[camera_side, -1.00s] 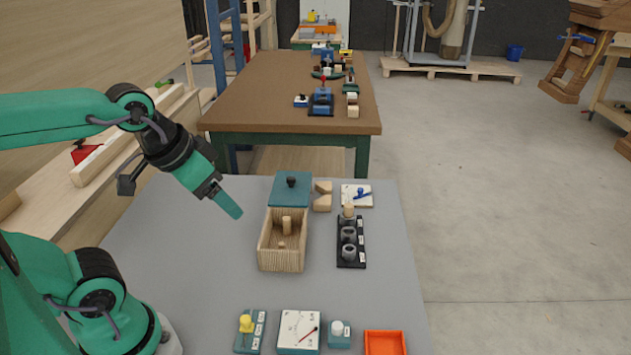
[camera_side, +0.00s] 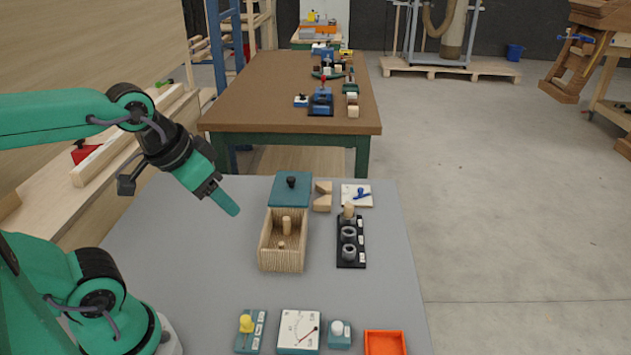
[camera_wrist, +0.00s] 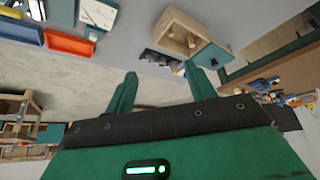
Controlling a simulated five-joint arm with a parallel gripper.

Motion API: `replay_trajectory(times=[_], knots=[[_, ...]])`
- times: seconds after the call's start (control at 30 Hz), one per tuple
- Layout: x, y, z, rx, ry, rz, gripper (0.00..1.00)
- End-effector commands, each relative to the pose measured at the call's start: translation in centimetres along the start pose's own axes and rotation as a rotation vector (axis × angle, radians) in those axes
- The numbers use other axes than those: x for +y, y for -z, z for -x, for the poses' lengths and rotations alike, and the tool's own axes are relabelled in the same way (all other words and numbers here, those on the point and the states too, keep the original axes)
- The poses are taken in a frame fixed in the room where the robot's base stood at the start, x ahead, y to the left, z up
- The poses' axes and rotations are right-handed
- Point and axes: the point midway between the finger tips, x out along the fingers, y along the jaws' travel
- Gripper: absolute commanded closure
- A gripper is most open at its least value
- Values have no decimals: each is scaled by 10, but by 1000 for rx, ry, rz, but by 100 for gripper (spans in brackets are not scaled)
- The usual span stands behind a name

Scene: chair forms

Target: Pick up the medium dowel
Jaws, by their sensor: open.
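A wooden box (camera_side: 283,261) stands open on the grey table. Inside, a taller pale dowel (camera_side: 287,225) stands upright and a shorter dowel (camera_side: 282,244) sits nearer the front. Another pale dowel (camera_side: 348,211) stands at the far end of a black rack (camera_side: 351,263) with grey ring-shaped holders. I cannot tell by size alone which is the medium one. My gripper (camera_side: 226,201) is open and empty, above the table left of the box and apart from it. In the wrist view its two fingers (camera_wrist: 162,84) are spread; the box (camera_wrist: 181,30) shows beyond them, dowels not clear.
A teal lid (camera_side: 290,190) with a black knob lies behind the box, beside wooden blocks (camera_side: 322,197). Along the front are a yellow-knobbed block (camera_side: 248,330), a dial gauge (camera_side: 299,330), a white-knobbed block (camera_side: 339,333) and an orange tray (camera_side: 385,343). The table's left-centre is clear.

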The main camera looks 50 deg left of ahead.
Motion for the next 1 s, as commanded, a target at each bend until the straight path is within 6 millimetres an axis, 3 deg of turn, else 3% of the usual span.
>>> replay_trajectory(times=[0.57, 1.0], knots=[[-2, 8, -4, -21, 5, 40, 57], [-18, 55, -40, -144, 43, 298, 57]])
